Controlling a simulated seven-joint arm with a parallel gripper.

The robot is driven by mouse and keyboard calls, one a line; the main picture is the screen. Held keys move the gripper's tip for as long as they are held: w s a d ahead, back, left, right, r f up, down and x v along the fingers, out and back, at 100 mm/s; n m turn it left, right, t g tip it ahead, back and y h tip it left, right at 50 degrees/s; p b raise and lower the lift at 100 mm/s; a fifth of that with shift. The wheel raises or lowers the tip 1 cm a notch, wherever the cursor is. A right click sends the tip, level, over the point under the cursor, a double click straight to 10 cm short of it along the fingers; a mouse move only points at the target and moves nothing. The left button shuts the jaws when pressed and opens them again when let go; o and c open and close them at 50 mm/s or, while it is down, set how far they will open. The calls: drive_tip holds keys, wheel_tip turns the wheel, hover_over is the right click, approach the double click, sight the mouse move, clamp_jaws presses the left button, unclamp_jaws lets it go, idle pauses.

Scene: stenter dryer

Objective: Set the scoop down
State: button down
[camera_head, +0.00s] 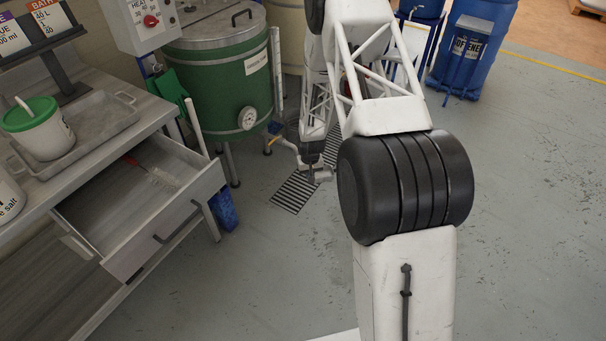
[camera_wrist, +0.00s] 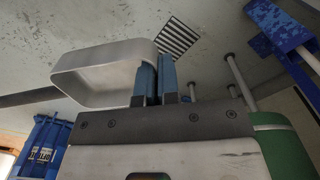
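The scoop (camera_wrist: 100,78) is a pale grey metal piece with an open, box-like shape, at the upper left of the wrist view. My gripper (camera_wrist: 158,72) has two blue fingers close together, and they appear shut on the scoop's right end. In the head view my gripper (camera_head: 312,163) hangs beyond my arm, over the floor near the green vat. The scoop (camera_head: 323,176) shows there as a small grey shape beside it. The exact contact between fingers and scoop is partly hidden.
A bench at left has an open drawer (camera_head: 165,225) with a red-handled brush inside. A metal tray (camera_head: 105,118) on the bench holds a green-lidded tub (camera_head: 38,128). A green vat (camera_head: 220,80) stands behind. A floor grate (camera_head: 293,192) lies below; blue drums (camera_head: 470,45) stand at right.

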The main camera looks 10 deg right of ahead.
drive_tip(key=shift+w+d+r, duration=0.2)
drive_tip(key=shift+w+d, duration=0.1)
drive_tip(key=shift+d, duration=0.15)
drive_tip(key=shift+w+d+r, duration=0.2)
drive_tip(key=shift+w+d, duration=0.05)
drive_tip(key=shift+d, duration=0.2)
drive_tip(key=w+a+r+m, duration=0.1)
drive_tip(key=w+a+r, duration=0.5)
drive_tip(key=a+r, duration=0.3)
drive_tip(key=w+a+r+m, duration=0.1)
drive_tip(key=w+a+r, duration=0.65)
drive_tip(key=a, duration=0.35)
drive_tip(key=w+a+r+m, duration=0.1)
drive_tip(key=w+a+r, duration=0.5)
drive_tip(key=a+r, duration=0.4)
drive_tip(key=s+a+r+m, duration=0.1)
drive_tip(key=a+r, duration=0.9)
drive_tip(key=a, duration=0.4)
drive_tip(key=s+a+r, duration=0.1)
drive_tip(key=a+r, duration=0.9)
drive_tip(key=a, duration=0.3)
drive_tip(key=a+f+m, duration=0.2)
drive_tip(key=a, duration=0.8)
drive_tip(key=a+f+m, duration=0.1)
drive_tip(key=a+m, duration=0.2)
drive_tip(key=a, duration=0.6)
drive_tip(key=shift+s+a+f, duration=0.3)
drive_tip(key=shift+a+f, duration=0.05)
drive_tip(key=shift+a, duration=0.05)
